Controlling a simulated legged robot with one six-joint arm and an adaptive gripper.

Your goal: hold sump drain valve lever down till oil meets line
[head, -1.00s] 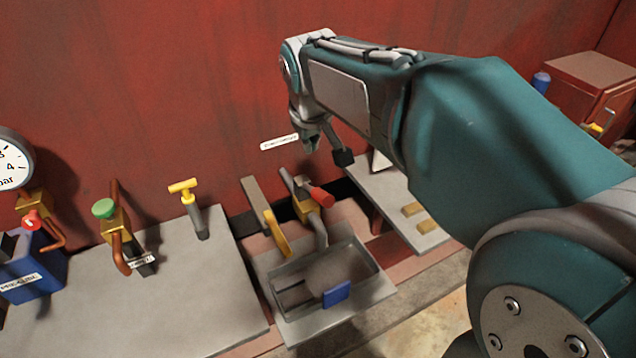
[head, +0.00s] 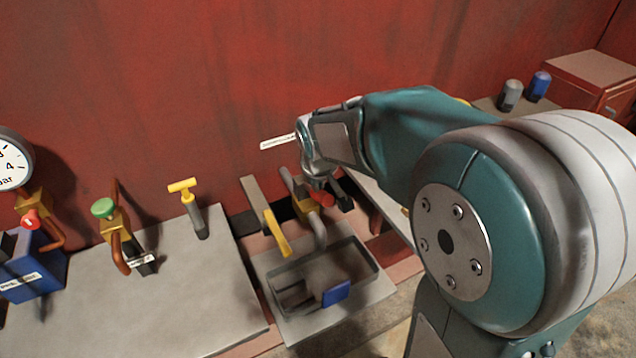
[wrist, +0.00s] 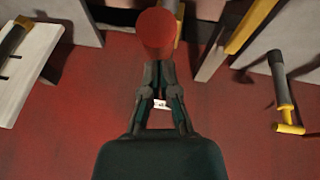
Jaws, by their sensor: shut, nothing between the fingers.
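The red-gripped valve lever (head: 322,198) sits on a brass valve body above a grey sump tray (head: 372,262). My gripper (head: 326,186) is right at this lever and partly covers it. In the wrist view the red grip end (wrist: 157,32) lies just beyond my gripper (wrist: 158,68), whose fingers are shut with nothing between them. Whether the fingertips touch the grip, I cannot tell. A blue tab (head: 336,292) stands at the tray's front edge. I cannot make out an oil level or a line in the tray.
A yellow-ended bar (head: 276,236) stands just left of the valve. A yellow T-handle (head: 183,187) and a green-capped valve (head: 104,208) stand on the grey bench (head: 190,290) to the left. The red wall rises close behind.

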